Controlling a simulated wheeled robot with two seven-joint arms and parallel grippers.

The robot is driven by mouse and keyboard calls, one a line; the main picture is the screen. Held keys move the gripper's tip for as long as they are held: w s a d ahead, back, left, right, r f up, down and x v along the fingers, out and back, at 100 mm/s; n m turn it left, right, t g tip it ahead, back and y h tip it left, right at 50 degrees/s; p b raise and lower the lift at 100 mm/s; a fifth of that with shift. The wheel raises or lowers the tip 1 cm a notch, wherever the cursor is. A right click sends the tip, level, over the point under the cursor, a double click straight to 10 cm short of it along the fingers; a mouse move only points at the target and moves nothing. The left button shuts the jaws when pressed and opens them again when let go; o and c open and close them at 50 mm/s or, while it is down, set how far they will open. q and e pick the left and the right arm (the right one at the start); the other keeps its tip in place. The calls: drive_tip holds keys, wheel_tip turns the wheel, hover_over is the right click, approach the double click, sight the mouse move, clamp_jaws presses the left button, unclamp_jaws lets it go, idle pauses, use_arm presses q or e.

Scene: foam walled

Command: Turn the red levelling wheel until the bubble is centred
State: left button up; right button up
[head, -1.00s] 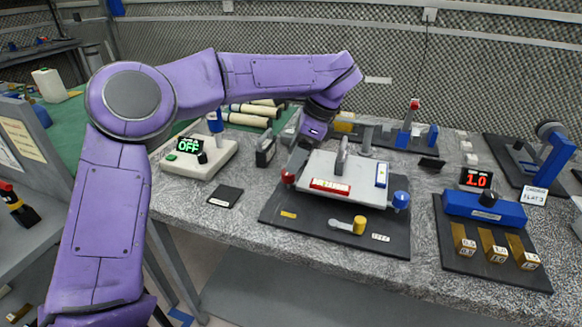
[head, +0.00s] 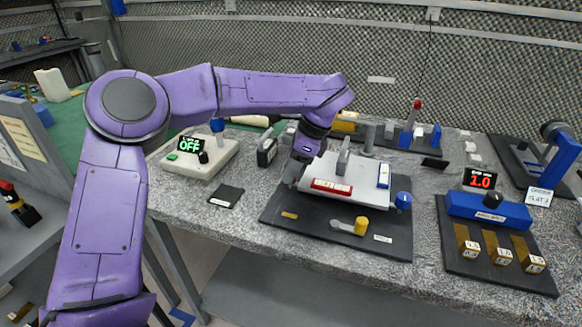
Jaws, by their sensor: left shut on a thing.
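A pale levelling plate (head: 340,169) sits on a dark base board (head: 325,220) on the bench. A red-framed vial (head: 331,187) lies along its front edge and a blue-framed vial (head: 384,175) along its right side. The bubbles are too small to read. My right gripper is not in view.
Left is a white device with an OFF display (head: 190,145). A rack with a red-topped post (head: 417,104) stands behind. A small black pad (head: 226,196) lies left of the board.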

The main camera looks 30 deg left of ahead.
use_arm(q)
drive_tip(key=m+t+b, duration=0.1)
drive_tip(key=m+b, duration=0.1)
drive_tip(key=m, duration=0.1)
drive_tip(key=shift+f, duration=0.1)
drive_tip(key=m+t+b, duration=0.1)
drive_tip(key=m, duration=0.1)
drive_tip(key=m+t+b, duration=0.1)
drive_tip(key=m, duration=0.1)
drive_tip(key=shift+s+m+y, duration=0.15)
drive_tip(key=shift+m+y, duration=0.15)
drive_tip(key=m+t+b, duration=0.1)
drive_tip(key=m, duration=0.2)
drive_tip(key=shift+s+r+m+t+h, duration=0.1)
drive_tip(key=shift+m+t+h, duration=0.25)
drive_tip(key=shift+m, duration=0.6)
drive_tip(key=shift+r+m+t+h, duration=0.1)
drive_tip(key=shift+m+t+h, duration=0.2)
drive_tip(key=shift+m, duration=0.65)
drive_tip(key=shift+a, duration=0.1)
